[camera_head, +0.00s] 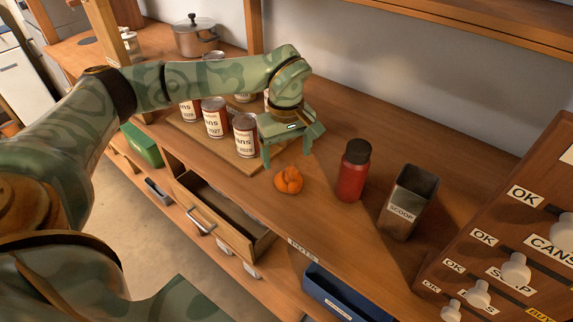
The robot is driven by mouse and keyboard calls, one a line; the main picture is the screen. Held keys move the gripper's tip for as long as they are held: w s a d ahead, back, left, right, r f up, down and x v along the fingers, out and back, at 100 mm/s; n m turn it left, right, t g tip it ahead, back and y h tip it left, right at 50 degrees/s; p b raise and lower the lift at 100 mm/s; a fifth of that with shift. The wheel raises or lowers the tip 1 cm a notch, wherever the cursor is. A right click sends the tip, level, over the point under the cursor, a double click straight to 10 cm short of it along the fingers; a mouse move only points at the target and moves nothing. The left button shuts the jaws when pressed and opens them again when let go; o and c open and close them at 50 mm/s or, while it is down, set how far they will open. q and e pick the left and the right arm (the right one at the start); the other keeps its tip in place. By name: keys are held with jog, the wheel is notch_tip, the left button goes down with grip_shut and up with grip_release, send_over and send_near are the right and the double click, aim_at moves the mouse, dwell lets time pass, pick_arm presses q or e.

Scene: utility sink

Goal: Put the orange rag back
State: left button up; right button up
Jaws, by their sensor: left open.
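The rag looks free of the fingers, though the exact gap is hard to judge. My right gripper is not in view.
A red bottle (354,172) and a metal scoop bin (408,203) stand right of the rag. Several cans (214,118) sit on a board at left. Below, a drawer (215,215) is pulled open. A labelled board (510,235) with white knobs stands at right.

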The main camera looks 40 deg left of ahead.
pick_arm(q)
jog(key=shift+r+p, duration=0.35)
jog(key=shift+r, duration=2.05)
